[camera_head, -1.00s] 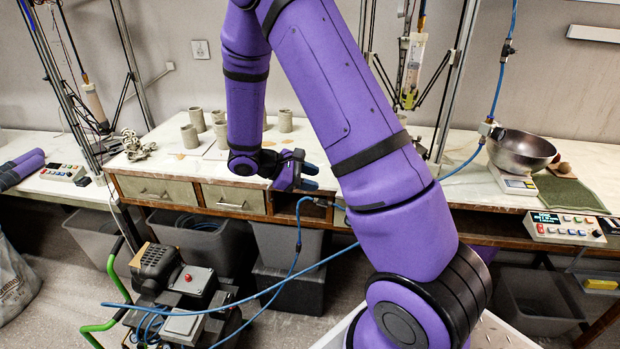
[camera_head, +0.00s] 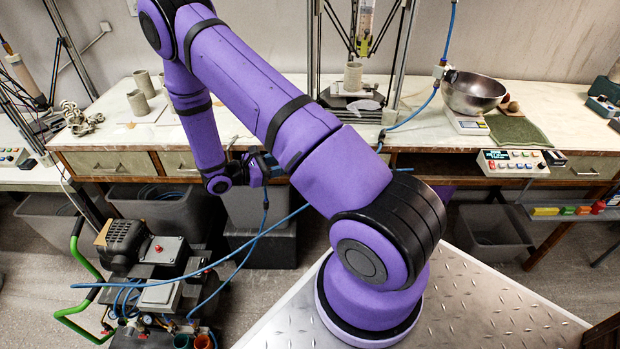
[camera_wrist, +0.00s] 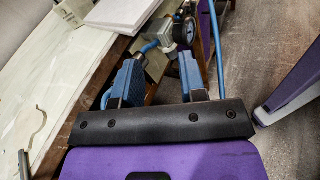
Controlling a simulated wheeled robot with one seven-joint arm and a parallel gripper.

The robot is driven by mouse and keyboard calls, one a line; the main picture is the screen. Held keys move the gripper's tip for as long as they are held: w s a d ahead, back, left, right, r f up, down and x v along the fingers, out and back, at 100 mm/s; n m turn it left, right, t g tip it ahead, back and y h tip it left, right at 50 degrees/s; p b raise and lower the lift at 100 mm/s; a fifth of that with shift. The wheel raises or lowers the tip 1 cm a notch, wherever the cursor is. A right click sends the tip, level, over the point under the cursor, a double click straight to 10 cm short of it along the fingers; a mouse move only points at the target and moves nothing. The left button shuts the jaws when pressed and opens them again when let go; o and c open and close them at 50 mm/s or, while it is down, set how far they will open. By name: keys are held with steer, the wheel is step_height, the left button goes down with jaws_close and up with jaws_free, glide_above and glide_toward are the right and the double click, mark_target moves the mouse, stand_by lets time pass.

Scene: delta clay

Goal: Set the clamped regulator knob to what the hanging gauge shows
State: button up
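My gripper (camera_wrist: 160,82) is open and empty, with a gap between its blue-padded fingers. In the head view my gripper (camera_head: 264,166) is in front of the bench's drawer fronts. In the wrist view a small round gauge (camera_wrist: 184,30) with a dark rim shows beyond the fingertips, near the bench edge. Its dial is too small to read. I cannot tell which part is the knob. In the head view another fitting (camera_head: 440,71) sits on a blue hose above the bench.
The bench (camera_head: 125,90) holds grey clay cups (camera_head: 139,103), a steel bowl (camera_head: 473,92) on a scale, and a printer frame (camera_head: 313,50). A control box (camera_head: 512,162) is at its right front. A cart with a compressor (camera_head: 128,243) stands at lower left; blue hoses cross the space.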

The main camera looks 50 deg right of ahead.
step_height(320, 180, down, 12)
steer(key=s+d+n+t+h, duration=0.1)
steer(key=s+n+t+h, duration=0.1)
steer(key=n, duration=0.2)
steer(key=x, duration=1.1)
steer(key=shift+w+r, duration=0.25)
steer(key=shift+w, duration=0.15)
steer(key=shift+n+t, duration=0.3)
steer(key=shift+t, duration=0.1)
steer(key=c, duration=0.6)
